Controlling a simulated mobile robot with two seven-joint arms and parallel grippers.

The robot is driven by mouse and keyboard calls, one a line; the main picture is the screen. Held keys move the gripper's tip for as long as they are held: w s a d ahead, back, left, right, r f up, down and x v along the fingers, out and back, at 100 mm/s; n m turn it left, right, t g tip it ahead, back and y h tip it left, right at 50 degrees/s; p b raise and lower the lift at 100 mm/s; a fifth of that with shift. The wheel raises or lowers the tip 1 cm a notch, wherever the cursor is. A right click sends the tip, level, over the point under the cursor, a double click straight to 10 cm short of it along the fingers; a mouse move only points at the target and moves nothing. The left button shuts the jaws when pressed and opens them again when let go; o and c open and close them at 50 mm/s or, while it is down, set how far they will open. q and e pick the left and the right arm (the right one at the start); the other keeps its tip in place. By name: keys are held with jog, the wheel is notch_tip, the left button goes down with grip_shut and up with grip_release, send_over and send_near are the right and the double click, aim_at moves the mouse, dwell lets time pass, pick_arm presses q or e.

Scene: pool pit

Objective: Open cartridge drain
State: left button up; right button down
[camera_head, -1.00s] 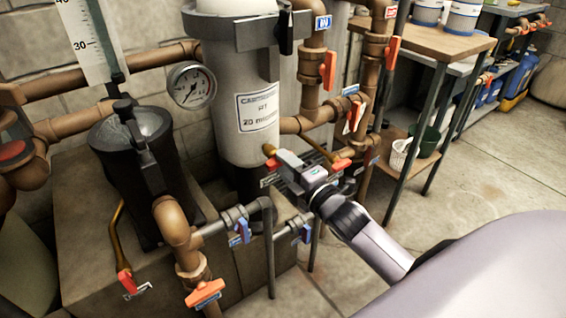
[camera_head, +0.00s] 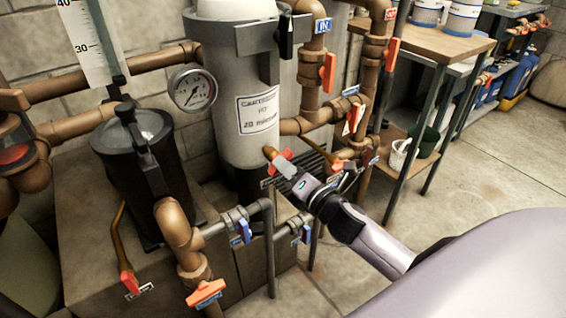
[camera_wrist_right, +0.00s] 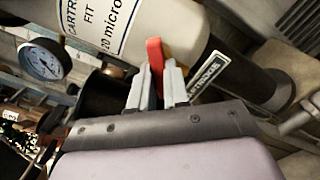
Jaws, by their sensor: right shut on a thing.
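The grey cartridge housing (camera_head: 246,120) stands in the middle of the head view, its label reading "cartridge fit 20 micron". A small brass drain valve with a red handle (camera_head: 280,156) sticks out low on its right side. My right gripper (camera_head: 286,168) is at this handle. In the right wrist view its two grey fingers (camera_wrist_right: 157,80) are shut on the red handle (camera_wrist_right: 155,50), whose upper end stands out between them. A dark plate (camera_wrist_right: 212,74) with cartridge lettering lies just right of the fingers. My left gripper is in no view.
A pressure gauge (camera_head: 193,88) sits left of the housing. Brown pipes with red-handled valves (camera_head: 328,73) stand close on the right. Blue-handled valves (camera_head: 242,231) are below. A black strainer pot (camera_head: 148,170) stands left. The floor (camera_head: 470,180) at right is clear.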

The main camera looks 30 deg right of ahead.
jog(key=n+p, duration=0.1)
jog(key=n, duration=1)
jog(key=c, duration=1)
grip_release()
jog(key=s, duration=0.7)
jog(key=shift+d, duration=0.3)
